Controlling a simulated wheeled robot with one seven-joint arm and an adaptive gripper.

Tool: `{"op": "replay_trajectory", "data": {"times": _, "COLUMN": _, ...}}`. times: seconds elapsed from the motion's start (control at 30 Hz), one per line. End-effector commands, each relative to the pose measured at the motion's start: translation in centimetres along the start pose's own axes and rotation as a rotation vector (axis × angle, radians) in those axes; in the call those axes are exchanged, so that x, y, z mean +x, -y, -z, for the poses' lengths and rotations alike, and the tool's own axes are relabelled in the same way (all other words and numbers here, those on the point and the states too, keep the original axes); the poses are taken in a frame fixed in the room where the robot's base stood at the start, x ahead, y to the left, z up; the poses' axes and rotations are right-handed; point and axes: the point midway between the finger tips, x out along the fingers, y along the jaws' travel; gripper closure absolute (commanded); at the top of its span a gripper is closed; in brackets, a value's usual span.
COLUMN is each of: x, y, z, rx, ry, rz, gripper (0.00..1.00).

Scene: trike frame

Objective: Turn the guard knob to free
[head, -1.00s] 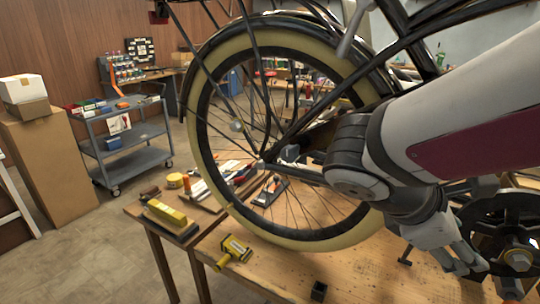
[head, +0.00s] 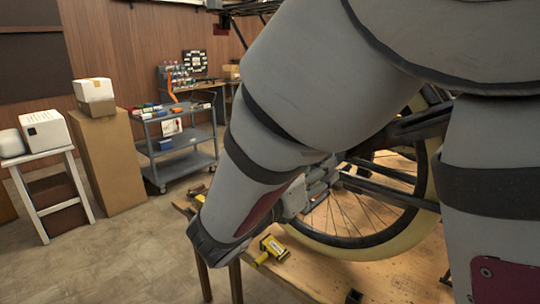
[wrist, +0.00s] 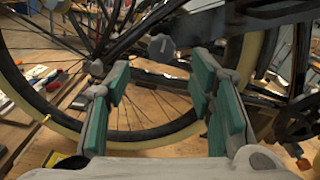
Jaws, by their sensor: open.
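A dark grey lobed knob (wrist: 160,47), which looks like the guard knob, shows in the wrist view in front of the wheel. It sits on or against a dark frame bar, and which way it is set I cannot tell. My gripper (wrist: 160,72) is open, with green-padded fingers on either side and nothing between them. The knob appears beyond the fingertips, in line with the gap and apart from them. In the head view my arm covers much of the trike and I cannot make out the knob.
The trike's wheel (head: 400,238), with a cream tyre, stands at the wooden bench (head: 315,272). A yellow tool (head: 272,248) lies near the bench edge. A grey cart (head: 180,162) and a tall cardboard box (head: 112,165) stand at the left. Floor between them is clear.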

Motion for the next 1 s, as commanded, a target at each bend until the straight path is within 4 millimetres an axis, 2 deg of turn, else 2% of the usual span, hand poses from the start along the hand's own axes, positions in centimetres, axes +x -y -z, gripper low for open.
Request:
{"op": "replay_trajectory", "data": {"times": 0.2, "x": 4.4, "y": 0.1, "z": 0.1, "rx": -0.001, "ry": -0.001, "rz": 0.004, "gripper": 0.51}}
{"op": "replay_trajectory", "data": {"times": 0.4, "x": 7.3, "y": 0.0, "z": 0.1, "rx": 0.000, "ry": -0.001, "rz": 0.002, "gripper": 0.51}}
{"op": "replay_trajectory", "data": {"times": 0.6, "x": 8.7, "y": 0.0, "z": 0.0, "rx": 0.001, "ry": -0.001, "rz": 0.001, "gripper": 0.51}}
{"op": "replay_trajectory", "data": {"times": 0.9, "x": 8.8, "y": 0.0, "z": 0.0, "rx": 0.001, "ry": -0.001, "rz": 0.000, "gripper": 0.51}}
{"op": "replay_trajectory", "data": {"times": 1.0, "x": 8.8, "y": 0.0, "z": 0.0, "rx": 0.001, "ry": -0.001, "rz": 0.000, "gripper": 0.74}}
